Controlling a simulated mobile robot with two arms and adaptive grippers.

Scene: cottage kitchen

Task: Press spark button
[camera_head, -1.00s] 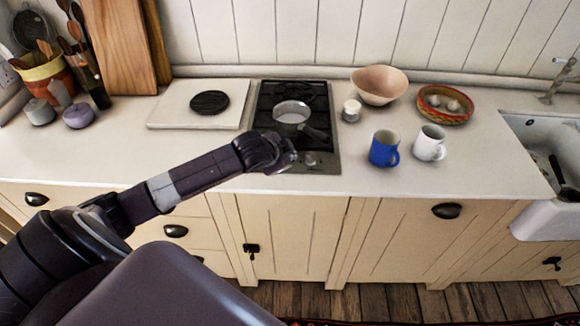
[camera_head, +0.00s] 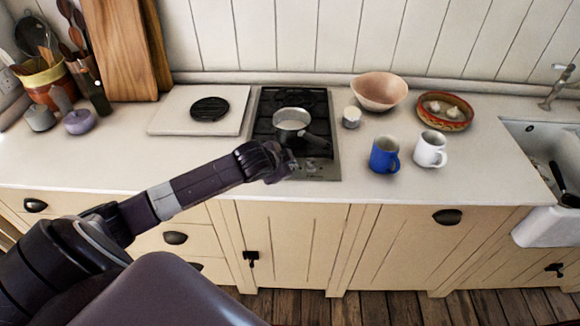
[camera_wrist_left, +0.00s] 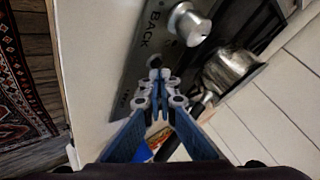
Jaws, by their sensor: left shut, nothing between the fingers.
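The hob (camera_head: 318,172) is a dark gas cooktop with a steel control strip along its front edge. In the left wrist view the strip (camera_wrist_left: 137,60) carries the word BACK and a round metal knob (camera_wrist_left: 188,22). A small dark round part (camera_wrist_left: 155,62), which looks like the spark button, lies at my fingertips. My left gripper (camera_head: 287,167) is at the front left of the strip; it also shows in the left wrist view (camera_wrist_left: 158,76), with fingers shut and empty. I cannot tell whether they touch the button. My right gripper is not in view.
A steel saucepan (camera_head: 291,120) stands on the hob, its dark handle pointing front right. A blue mug (camera_head: 384,155), a white mug (camera_head: 430,149), a small white jar (camera_head: 351,117) and a pink bowl (camera_head: 379,91) stand to the right. The counter left of the hob's front is clear.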

